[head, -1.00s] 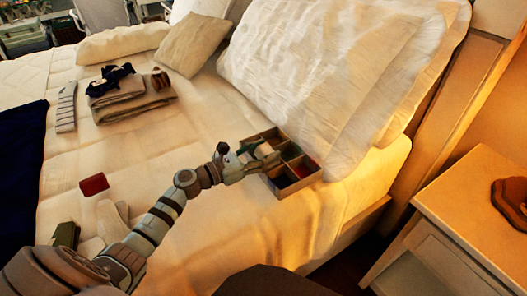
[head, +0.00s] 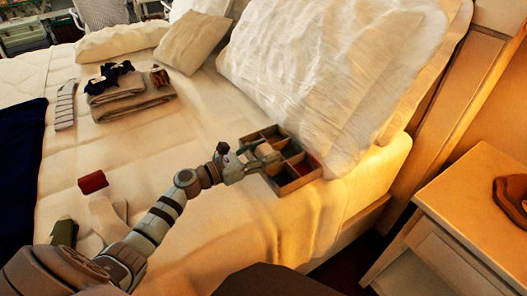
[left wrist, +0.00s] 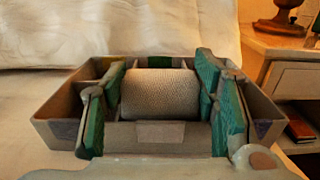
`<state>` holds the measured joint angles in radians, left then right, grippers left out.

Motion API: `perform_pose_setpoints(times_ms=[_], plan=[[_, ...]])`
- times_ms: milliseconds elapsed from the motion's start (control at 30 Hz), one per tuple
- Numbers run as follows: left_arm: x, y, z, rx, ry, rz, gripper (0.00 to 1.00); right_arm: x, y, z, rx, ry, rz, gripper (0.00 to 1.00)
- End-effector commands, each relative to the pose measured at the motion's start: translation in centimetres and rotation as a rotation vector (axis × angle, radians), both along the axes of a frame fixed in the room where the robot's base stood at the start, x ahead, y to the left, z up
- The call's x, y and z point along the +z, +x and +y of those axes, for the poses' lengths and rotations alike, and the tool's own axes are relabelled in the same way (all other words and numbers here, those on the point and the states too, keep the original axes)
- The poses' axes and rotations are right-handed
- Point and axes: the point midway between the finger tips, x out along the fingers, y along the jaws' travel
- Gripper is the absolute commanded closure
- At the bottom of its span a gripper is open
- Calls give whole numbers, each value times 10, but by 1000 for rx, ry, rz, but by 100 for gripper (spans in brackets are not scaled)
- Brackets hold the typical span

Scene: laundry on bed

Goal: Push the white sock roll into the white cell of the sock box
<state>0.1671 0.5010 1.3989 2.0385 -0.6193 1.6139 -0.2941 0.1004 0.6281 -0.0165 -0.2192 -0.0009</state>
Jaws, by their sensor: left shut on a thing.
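The white sock roll (left wrist: 160,92) sits between the green-padded fingers of my left gripper (left wrist: 158,84), which is shut on it. In the left wrist view it lies crosswise in the middle front part of the sock box (left wrist: 62,112), behind a front wall with a plain label. How deep it sits cannot be told; its underside is hidden. In the head view the box (head: 297,183) lies on the bed by the large pillow, and my left gripper (head: 264,155) reaches into it from the left. My right gripper is not in view.
A red roll (head: 93,182) and a green roll (head: 64,233) lie on the bed at left. Folded towels (head: 133,104) lie farther back. The large pillow (head: 330,75) stands close behind the box. A nightstand (head: 470,190) is at right. The bed between is clear.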

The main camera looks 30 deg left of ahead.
Motion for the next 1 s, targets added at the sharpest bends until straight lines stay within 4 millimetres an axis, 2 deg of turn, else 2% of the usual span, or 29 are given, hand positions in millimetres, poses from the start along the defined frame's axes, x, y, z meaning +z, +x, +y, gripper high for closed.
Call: perform_pose_setpoints(times_ms=[67, 100, 200, 233, 500, 600, 667, 900, 1000], plan=[[0, 0, 0, 0, 0, 0, 64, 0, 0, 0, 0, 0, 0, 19], [0, 0, 0, 0, 0, 0, 41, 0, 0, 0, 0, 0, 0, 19], [0, 0, 0, 0, 0, 0, 25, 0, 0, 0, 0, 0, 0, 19], [0, 0, 0, 0, 0, 0, 23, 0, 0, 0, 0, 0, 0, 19], [0, 0, 0, 0, 0, 0, 23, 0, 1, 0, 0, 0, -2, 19], [6, 0, 0, -1, 2, -1, 23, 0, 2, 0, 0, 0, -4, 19], [16, 0, 0, -2, 4, -3, 23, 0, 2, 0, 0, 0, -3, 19], [75, 0, 0, -1, 5, -5, 23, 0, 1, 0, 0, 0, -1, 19], [93, 0, 0, -2, 5, -4, 23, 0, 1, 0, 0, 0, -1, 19]])
